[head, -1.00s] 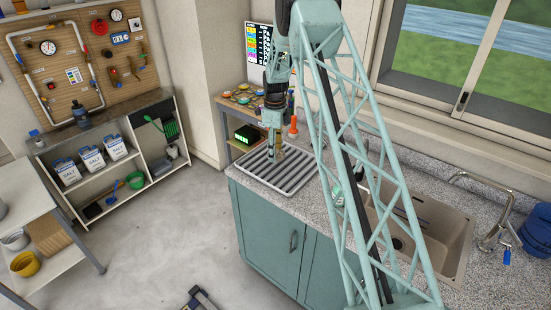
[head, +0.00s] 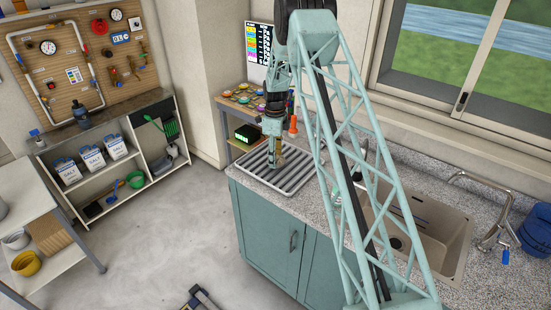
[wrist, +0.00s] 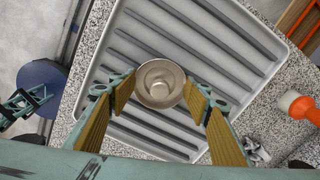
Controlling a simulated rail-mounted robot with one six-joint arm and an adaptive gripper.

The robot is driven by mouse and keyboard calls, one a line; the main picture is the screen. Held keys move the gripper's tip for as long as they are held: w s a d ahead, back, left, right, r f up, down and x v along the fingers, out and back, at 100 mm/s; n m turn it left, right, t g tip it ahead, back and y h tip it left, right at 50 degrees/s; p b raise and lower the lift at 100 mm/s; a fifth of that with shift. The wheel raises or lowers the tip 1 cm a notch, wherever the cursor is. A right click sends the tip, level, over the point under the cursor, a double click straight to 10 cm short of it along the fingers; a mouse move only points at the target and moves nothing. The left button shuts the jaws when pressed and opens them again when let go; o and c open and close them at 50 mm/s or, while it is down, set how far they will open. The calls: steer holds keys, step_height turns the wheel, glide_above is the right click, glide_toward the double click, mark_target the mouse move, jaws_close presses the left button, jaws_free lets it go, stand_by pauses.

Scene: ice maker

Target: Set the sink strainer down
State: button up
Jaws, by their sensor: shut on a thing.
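The sink strainer (wrist: 161,84) is a small round metal cup. It sits between the fingertips of my gripper (wrist: 160,92) in the wrist view. The fingers, with yellow-brown ribbed pads, are shut on its sides. Below it is the pale ribbed draining tray (wrist: 235,58), which also shows on the counter in the head view (head: 303,185). My gripper (head: 274,158) points down over this tray in the head view. The strainer is too small to make out there. I cannot tell whether its underside touches the tray.
The sink basin (head: 450,238) and tap (head: 492,236) are to the right, partly behind my arm. An orange-topped item (wrist: 297,104) stands on the counter beside the tray. A side table (head: 228,118) with coloured round items is behind. Much of the tray is bare.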

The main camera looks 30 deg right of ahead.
steer(key=shift+f, duration=0.1)
steer(key=o, duration=0.9)
steer(key=shift+o, duration=0.2)
steer(key=shift+r, duration=0.2)
step_height(320, 180, up, 12)
steer(key=b, duration=0.1)
stand_by(0.6)
